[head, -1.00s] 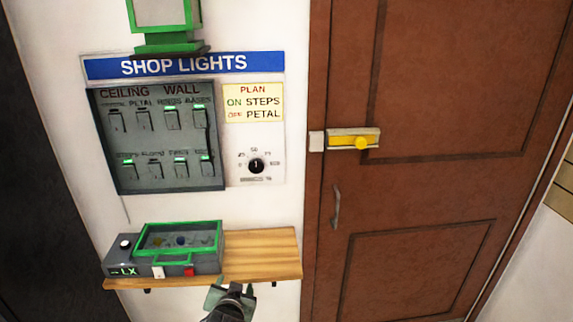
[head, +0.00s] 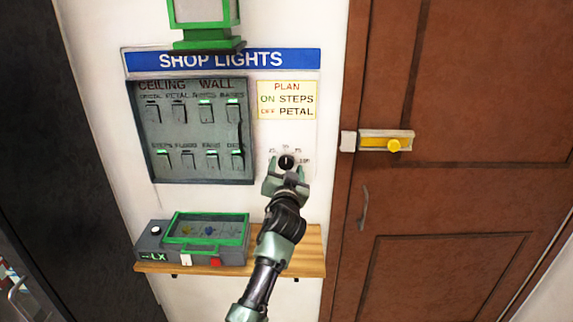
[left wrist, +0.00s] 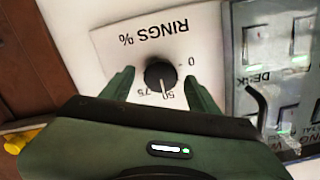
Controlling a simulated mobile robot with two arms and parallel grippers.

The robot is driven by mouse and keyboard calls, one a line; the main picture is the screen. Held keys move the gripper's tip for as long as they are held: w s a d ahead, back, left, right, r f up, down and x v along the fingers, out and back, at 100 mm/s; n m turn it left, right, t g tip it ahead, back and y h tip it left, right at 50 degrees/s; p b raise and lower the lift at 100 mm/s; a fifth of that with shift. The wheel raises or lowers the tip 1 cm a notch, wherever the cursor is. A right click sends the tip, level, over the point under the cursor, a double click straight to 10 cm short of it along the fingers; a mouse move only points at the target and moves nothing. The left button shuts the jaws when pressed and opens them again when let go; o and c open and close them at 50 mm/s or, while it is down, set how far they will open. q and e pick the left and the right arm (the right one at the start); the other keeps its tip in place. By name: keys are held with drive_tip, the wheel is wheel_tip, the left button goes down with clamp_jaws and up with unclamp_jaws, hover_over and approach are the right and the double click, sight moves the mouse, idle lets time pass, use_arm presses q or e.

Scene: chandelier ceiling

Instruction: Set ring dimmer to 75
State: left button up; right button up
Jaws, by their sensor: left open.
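The ring dimmer is a round black knob (head: 286,161) on a white plate at the lower right of the shop lights panel. In the left wrist view the knob (left wrist: 160,74) shows upside down, under the words RINGS %. Its white pointer line points close to the 50 mark. My left gripper (head: 287,172) is at the dial with its fingers open, one on each side of the knob. In the left wrist view, gaps show between the knob and the fingers (left wrist: 157,82). Part of the scale is hidden behind the gripper. My right gripper is not in view.
The grey switch panel (head: 195,132) is just left of the dial. A yellow plan note (head: 287,99) is above it. Below, a wooden shelf (head: 312,252) holds a grey and green meter box (head: 160,245). A brown door with a yellow latch (head: 375,142) is at right.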

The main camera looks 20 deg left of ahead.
use_arm(q)
drive_tip(key=shift+w+a, duration=0.15)
drive_tip(key=shift+w, duration=0.3)
clamp_jaws()
